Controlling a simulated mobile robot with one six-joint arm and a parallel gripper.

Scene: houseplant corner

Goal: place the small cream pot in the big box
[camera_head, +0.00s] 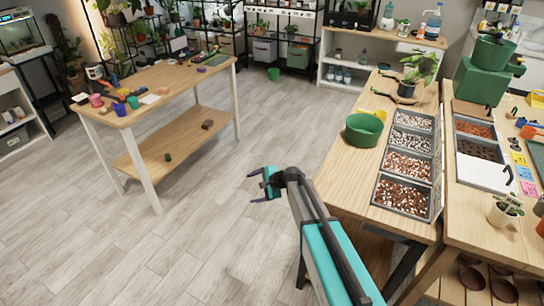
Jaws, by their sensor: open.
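A cream pot (503,214) with a small green plant and a label stands on the right wooden table, near its front. Whether it is the small cream pot is not certain. A big box is not clearly identifiable; several grey open boxes (402,198) with reddish and pale granules stand in a row on the middle table. A large green box-like container (482,82) stands at the back right. My gripper (258,186) is open and empty over the floor, between the left table and the middle table, well apart from the pot.
The left table (150,78) holds small coloured pots and tools at its ends. A green bowl-shaped pot (364,130) and a leafy plant (419,67) stand on the middle table (347,182). Shelves line the back wall. The grey plank floor (215,215) between the tables is clear.

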